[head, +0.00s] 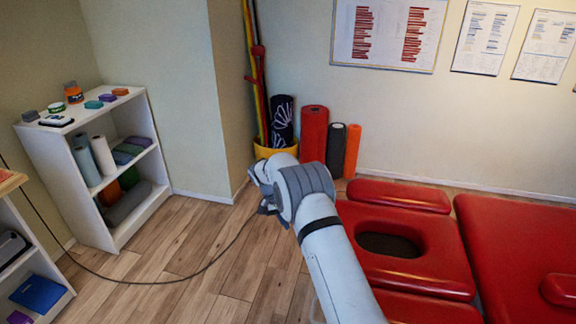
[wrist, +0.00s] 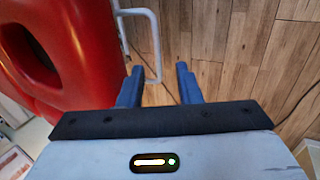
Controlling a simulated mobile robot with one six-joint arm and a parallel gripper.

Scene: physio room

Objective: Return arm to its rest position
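My arm reaches forward from the bottom of the head view, over the floor beside the red treatment table (head: 400,262). My gripper (wrist: 160,82) shows in the wrist view with its two blue fingers apart and nothing between them. Wooden floor lies beyond the fingertips. In the head view the gripper end is mostly hidden behind the wrist.
A white shelf (head: 120,225) with rolls and small items stands at the left. Rolled mats (head: 314,134) stand by the back wall. A white metal bar (wrist: 155,45) juts from the red table (wrist: 95,50) near my fingers. A dark cable crosses the floor.

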